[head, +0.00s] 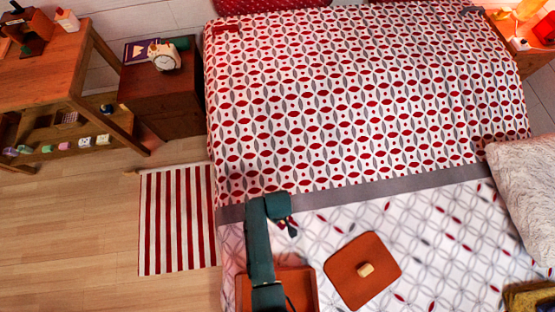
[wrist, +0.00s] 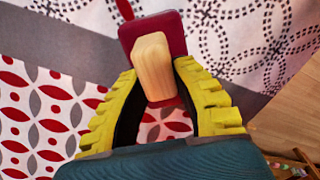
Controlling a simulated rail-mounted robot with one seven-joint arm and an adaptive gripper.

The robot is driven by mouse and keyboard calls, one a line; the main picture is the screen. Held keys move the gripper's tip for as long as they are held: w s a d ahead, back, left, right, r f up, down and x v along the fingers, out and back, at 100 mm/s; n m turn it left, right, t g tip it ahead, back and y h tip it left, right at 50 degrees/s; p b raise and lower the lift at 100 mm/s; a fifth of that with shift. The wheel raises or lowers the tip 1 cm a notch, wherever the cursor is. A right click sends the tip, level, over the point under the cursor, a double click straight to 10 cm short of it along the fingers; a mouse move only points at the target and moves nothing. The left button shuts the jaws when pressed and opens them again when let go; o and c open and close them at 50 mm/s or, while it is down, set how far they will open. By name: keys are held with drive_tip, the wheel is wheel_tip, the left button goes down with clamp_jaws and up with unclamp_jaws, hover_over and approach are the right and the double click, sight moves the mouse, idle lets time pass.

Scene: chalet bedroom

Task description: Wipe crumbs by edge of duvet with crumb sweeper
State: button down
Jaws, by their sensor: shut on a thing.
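The crumb sweeper has a pale wooden handle and a dark red head (wrist: 125,32). My gripper (wrist: 157,75) has its yellow ribbed fingers shut around the handle. The sweeper is over the grey band (wrist: 60,40) of the duvet; I cannot tell if it touches the cloth. In the head view my arm's end is above the grey band (head: 395,185), near the bed's left side, and hides most of the gripper and sweeper. I cannot make out any crumbs in either view.
A brown square lid-like piece with a pale knob (head: 346,285) lies on the white patterned cloth. A brown tray (head: 308,283) is partly behind my arm. A pillow (head: 525,190) is at right. A nightstand with a clock (head: 163,58) and striped rug (head: 175,220) are left of the bed.

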sight(281, 228)
drive_tip(key=s+p, duration=0.2)
drive_tip(key=s, duration=0.1)
drive_tip(key=s+p, duration=0.1)
drive_tip(key=shift+s+d+r, duration=0.15)
drive_tip(key=shift+s+d, duration=0.2)
drive_tip(key=shift+s, duration=0.05)
wheel_tip(281, 228, up, 3)
drive_tip(key=p, duration=0.2)
drive_tip(key=shift+w+r+p, duration=0.15)
drive_tip(key=shift+p, duration=0.2)
wheel_tip(281, 228, up, 4)
drive_tip(key=p, duration=0.4)
drive_tip(key=shift+r+p, duration=0.25)
drive_tip(key=shift+p, duration=0.05)
